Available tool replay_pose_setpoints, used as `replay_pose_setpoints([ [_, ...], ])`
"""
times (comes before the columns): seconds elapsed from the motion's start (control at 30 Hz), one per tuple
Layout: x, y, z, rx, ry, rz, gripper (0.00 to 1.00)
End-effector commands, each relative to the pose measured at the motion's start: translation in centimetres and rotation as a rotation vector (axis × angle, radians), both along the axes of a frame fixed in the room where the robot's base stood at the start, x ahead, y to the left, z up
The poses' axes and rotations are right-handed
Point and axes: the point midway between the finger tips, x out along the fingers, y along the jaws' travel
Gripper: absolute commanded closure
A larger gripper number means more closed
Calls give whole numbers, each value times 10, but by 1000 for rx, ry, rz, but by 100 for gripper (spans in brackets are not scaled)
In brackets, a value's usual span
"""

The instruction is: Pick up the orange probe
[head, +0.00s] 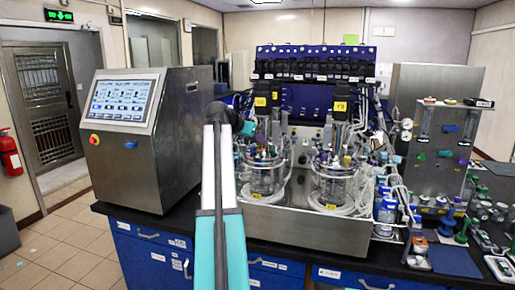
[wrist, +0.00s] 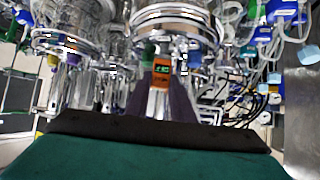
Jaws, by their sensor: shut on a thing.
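The orange probe (wrist: 161,74) shows in the wrist view as a small orange body with a dark display and green figures. My gripper (wrist: 163,92) has its dark fingers closed on either side of it, and it is shut on the probe. The probe is in front of a glass vessel with a metal collar (wrist: 178,22); I cannot tell whether they touch.
Two glass bioreactor vessels, left (head: 263,178) and right (head: 332,185), stand in a steel tray (head: 300,226) with tubes around them. A control cabinet with a screen (head: 125,100) stands at left. Bottles and small devices crowd the right of the bench.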

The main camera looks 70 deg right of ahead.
Motion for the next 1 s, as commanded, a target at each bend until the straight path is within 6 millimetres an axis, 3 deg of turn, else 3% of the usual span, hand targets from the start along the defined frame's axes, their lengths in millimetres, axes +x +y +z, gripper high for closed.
replay_pose_setpoints([
  [0.5, 0, -2, 70, -3, 1, -1, 100],
  [0.7, 0, -1, 81, -4, 1, 0, 100],
  [1.0, 0, 0, 83, -5, 2, 0, 100],
])
